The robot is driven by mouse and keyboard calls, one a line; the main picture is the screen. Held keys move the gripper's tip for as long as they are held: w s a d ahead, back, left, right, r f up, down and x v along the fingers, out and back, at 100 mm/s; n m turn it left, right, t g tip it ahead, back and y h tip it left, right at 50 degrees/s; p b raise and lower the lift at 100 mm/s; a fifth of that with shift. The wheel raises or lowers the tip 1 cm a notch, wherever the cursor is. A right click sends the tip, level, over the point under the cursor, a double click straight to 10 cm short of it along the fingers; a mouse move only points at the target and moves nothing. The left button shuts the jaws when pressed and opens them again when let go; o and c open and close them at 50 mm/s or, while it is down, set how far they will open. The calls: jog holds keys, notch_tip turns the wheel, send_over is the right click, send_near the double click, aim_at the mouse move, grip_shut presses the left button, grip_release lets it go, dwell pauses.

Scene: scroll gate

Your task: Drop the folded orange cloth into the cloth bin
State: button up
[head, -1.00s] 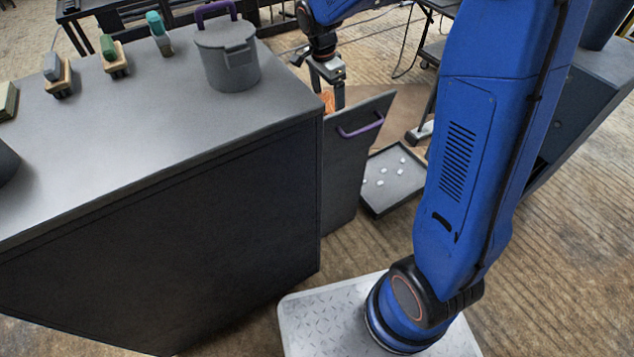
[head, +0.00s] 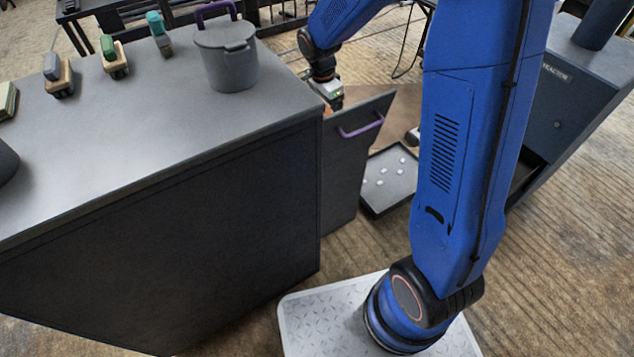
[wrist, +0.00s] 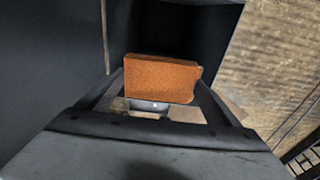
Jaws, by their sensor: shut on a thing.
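My gripper (wrist: 162,88) is shut on the folded orange cloth (wrist: 162,76), a thick, flat block between its two fingers in the wrist view. Beyond the cloth is a dark recess (wrist: 180,30) with dark walls. In the head view my gripper (head: 328,92) is low beside the cabinet's far right corner, behind the panel with the purple handle. Its fingertips and most of the cloth are hidden there. I cannot tell which container is the cloth bin.
The dark cabinet (head: 160,240) has a panel (head: 345,180) standing out at its right end. A grey lidded pot (head: 227,60) and several brushes stand on its top. A black tray (head: 390,190) with white pieces lies on the floor. Another dark cabinet (head: 575,95) is at right.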

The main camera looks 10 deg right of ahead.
jog(key=o, duration=0.9)
jog(key=r, duration=0.5)
jog(key=a+r, duration=0.1)
jog(key=r, duration=0.5)
jog(key=a+r, duration=0.1)
jog(key=r, duration=0.5)
jog(key=shift+s+r, duration=0.15)
jog(key=shift+s, duration=0.2)
